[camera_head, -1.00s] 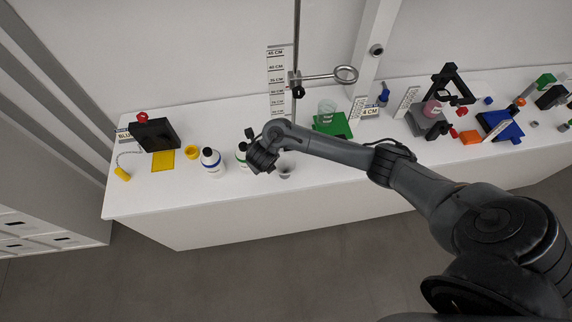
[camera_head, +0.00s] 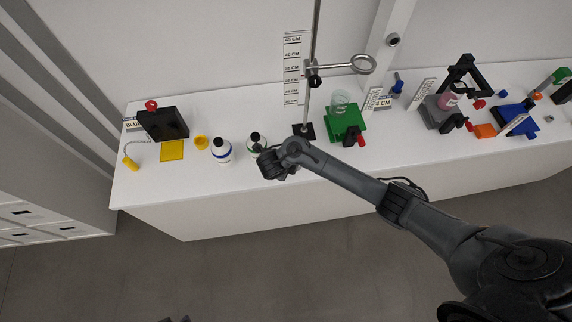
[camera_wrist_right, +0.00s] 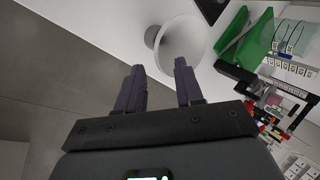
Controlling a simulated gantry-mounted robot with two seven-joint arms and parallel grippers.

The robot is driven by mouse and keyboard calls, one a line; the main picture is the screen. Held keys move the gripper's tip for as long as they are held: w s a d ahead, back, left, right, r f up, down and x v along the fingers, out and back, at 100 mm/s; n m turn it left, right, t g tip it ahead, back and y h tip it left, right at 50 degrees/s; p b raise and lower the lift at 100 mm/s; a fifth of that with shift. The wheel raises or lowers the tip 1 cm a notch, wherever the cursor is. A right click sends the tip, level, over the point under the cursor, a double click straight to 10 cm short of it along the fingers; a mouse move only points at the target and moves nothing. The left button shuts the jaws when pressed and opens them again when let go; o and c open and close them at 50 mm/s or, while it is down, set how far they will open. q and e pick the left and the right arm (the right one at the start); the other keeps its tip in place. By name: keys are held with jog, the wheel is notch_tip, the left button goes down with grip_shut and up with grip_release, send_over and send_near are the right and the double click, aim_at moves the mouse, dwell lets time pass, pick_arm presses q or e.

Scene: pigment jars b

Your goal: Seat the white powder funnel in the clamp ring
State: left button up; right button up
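The white powder funnel (camera_wrist_right: 182,44) lies just beyond my right fingertips in the right wrist view, its wide round mouth showing and a grey end at its left. In the head view my right wrist hides it. My right gripper (camera_wrist_right: 158,70) is open and empty, its two dark fingers apart; in the head view it (camera_head: 272,172) is low over the table's front edge. The metal clamp ring (camera_head: 364,64) is empty, held out to the right from the upright rod (camera_head: 316,30). Small dark tips at the bottom edge may be my left gripper (camera_head: 176,319); their state is unclear.
Bottles with blue (camera_head: 221,151) and green (camera_head: 257,146) bands stand left of my right gripper. A green stand with a glass beaker (camera_head: 340,103) sits below the ring. A black block (camera_head: 163,123) is at left. A grey stand with a pink jar (camera_head: 447,102) is at right.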

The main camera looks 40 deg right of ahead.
jog(key=shift+b+x, duration=0.7)
jog(key=shift+x, duration=2.05)
jog(key=c, duration=0.7)
grip_shut()
jog(key=shift+r, duration=0.15)
jog(key=shift+r+p, duration=0.95)
jog(key=shift+p, duration=0.2)
notch_tip(320, 180, up, 4)
jog(key=p, duration=0.4)
jog(key=shift+r, duration=0.1)
jog(key=shift+r+p, duration=0.35)
jog(key=shift+p, duration=0.25)
jog(key=shift+f, duration=0.15)
